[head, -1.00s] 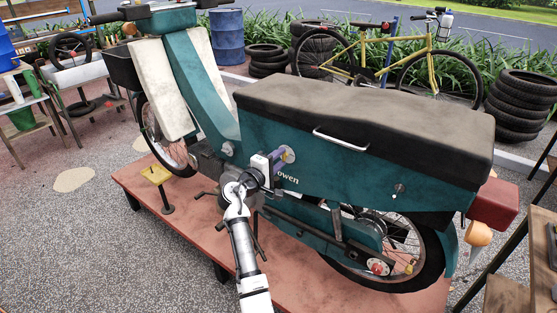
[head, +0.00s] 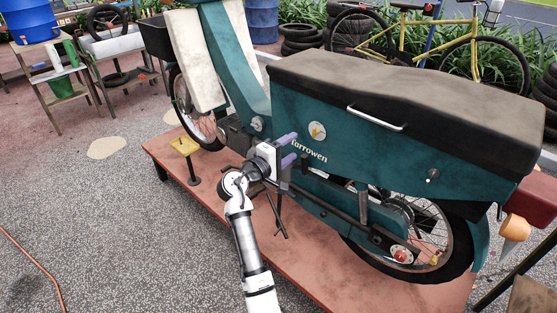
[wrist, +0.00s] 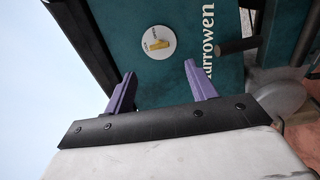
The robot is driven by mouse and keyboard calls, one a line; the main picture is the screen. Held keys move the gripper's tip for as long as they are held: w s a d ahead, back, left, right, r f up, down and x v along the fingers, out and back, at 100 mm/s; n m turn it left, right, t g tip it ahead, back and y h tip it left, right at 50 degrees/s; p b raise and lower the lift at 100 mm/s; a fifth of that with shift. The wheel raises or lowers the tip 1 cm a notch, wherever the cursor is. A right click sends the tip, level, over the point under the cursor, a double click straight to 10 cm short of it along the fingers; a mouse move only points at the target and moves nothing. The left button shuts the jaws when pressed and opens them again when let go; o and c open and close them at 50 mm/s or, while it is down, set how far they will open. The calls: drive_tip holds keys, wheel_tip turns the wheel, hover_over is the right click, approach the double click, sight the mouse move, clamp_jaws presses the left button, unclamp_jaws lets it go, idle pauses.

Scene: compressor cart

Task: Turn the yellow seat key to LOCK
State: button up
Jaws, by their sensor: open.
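The yellow seat key (wrist: 161,44) sits on a round white plate (wrist: 147,38) on the teal side panel of the moped. In the wrist view its bar lies close to level across the picture, crosswise to the panel lettering. Small marks on the plate are too small to read. In the head view the plate (head: 317,131) shows below the black seat. My gripper (head: 289,149) is open and empty, with its purple fingers left of and below the plate. In the wrist view my gripper (wrist: 160,69) has its fingertips apart from the key, which shows beyond the gap between them.
The moped stands on a low red platform (head: 290,250). A black seat (head: 410,85) with a chrome handle (head: 377,118) overhangs the panel. A yellow pedal-like piece (head: 185,146) stands at left. Grey ground at front left is mostly clear, with an orange hose (head: 35,265).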

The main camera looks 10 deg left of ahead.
drive_tip(key=shift+b+v, duration=0.35)
drive_tip(key=shift+v, duration=2.05)
drive_tip(key=shift+a, duration=0.1)
